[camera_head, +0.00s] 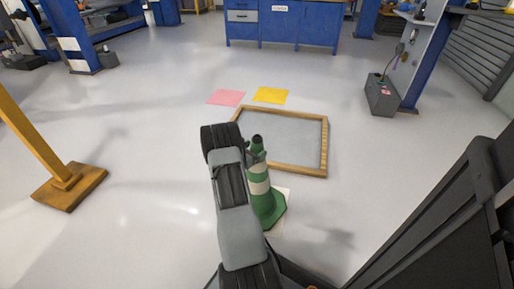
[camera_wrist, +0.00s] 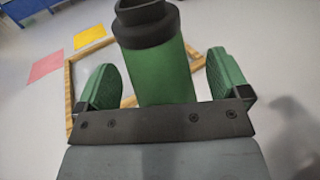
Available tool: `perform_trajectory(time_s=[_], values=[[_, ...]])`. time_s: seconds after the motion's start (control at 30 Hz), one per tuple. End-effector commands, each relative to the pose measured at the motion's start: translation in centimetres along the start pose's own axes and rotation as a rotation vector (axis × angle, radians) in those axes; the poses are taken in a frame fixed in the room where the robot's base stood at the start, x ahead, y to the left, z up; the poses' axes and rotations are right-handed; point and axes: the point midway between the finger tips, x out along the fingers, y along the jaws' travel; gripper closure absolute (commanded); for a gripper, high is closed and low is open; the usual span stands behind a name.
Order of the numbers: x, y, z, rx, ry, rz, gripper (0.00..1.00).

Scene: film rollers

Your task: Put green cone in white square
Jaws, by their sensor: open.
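The green cone (camera_head: 262,188) with white bands and a black tip is upright in the head view, just right of my arm. Pale corners of the white square (camera_head: 283,192) show around its green base. The base overlaps the square in the picture; I cannot tell whether it touches the floor. My gripper (camera_head: 255,153) is at the cone's upper part, partly hidden by my arm. In the wrist view the cone's top (camera_wrist: 160,70) stands between the two green fingers of my gripper (camera_wrist: 165,85), which are open with gaps on both sides.
A wooden-framed grey panel (camera_head: 285,132) lies on the floor just beyond the cone. Pink (camera_head: 226,97) and yellow (camera_head: 270,95) squares lie behind it. A yellow post with a base (camera_head: 70,186) stands left. A grey box (camera_head: 381,96) stands right. Open floor lies between.

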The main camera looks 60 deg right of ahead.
Motion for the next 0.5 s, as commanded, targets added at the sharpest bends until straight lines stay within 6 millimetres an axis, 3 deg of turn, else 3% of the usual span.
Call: perform_trajectory(time_s=[0.3, 0.5], values=[[-6.2, 0.1, 0.3, -0.002, 0.000, 0.004, 0.06], [-8.9, 0.1, 0.2, -0.001, -0.001, 0.003, 0.06]])
